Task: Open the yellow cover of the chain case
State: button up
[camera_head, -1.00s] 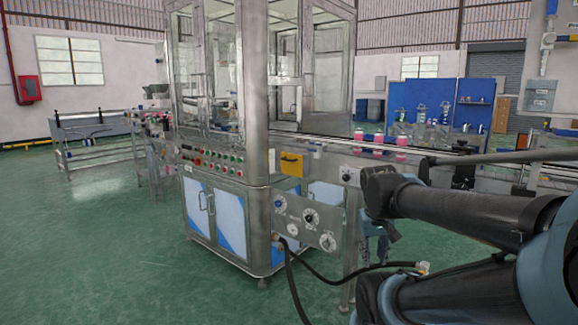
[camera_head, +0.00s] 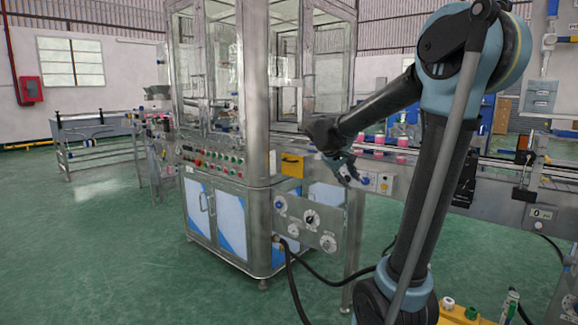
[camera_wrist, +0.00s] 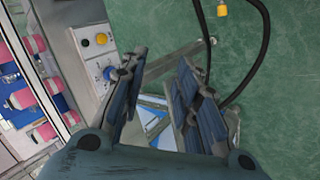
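The yellow cover (camera_head: 292,165) is a small yellow panel on the side of the crimping machine, below the conveyor, and it looks shut. My gripper (camera_head: 345,172) hangs to the right of the cover, in front of the conveyor's side, apart from the cover. In the wrist view my gripper (camera_wrist: 160,95) has its two dark fingers spread with nothing between them. I cannot make out the yellow cover in the wrist view.
The glass-walled machine (camera_head: 258,90) stands left of my arm. A dial panel (camera_head: 308,220) juts out below the cover. A button box (camera_wrist: 98,42) is near the fingers. Black hoses (camera_head: 330,278) run near the floor.

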jog(key=w+a+r+n+t+h, duration=0.2)
jog(key=w+a+n+t, duration=0.15)
jog(key=w+a, duration=1.35)
jog(key=w+a+f+n+t+h, duration=0.1)
jog(key=w+a+f+t, duration=0.1)
jog(key=w+a, duration=0.55)
jog(key=w+a+f+n+t, duration=0.15)
jog(key=w+a, duration=0.25)
jog(key=a, duration=0.6)
send_near(289, 167)
jog(key=shift+t, duration=0.4)
jog(key=w+d, duration=0.1)
jog(key=d, duration=0.1)
jog(key=w+d+r, duration=0.1)
jog(key=d, duration=0.1)
jog(key=w+d, duration=0.1)
jog(key=d, duration=0.1)
jog(key=shift+r, duration=0.3)
jog(key=shift+s, duration=0.1)
jog(key=shift+c, duration=0.6)
grip_shut()
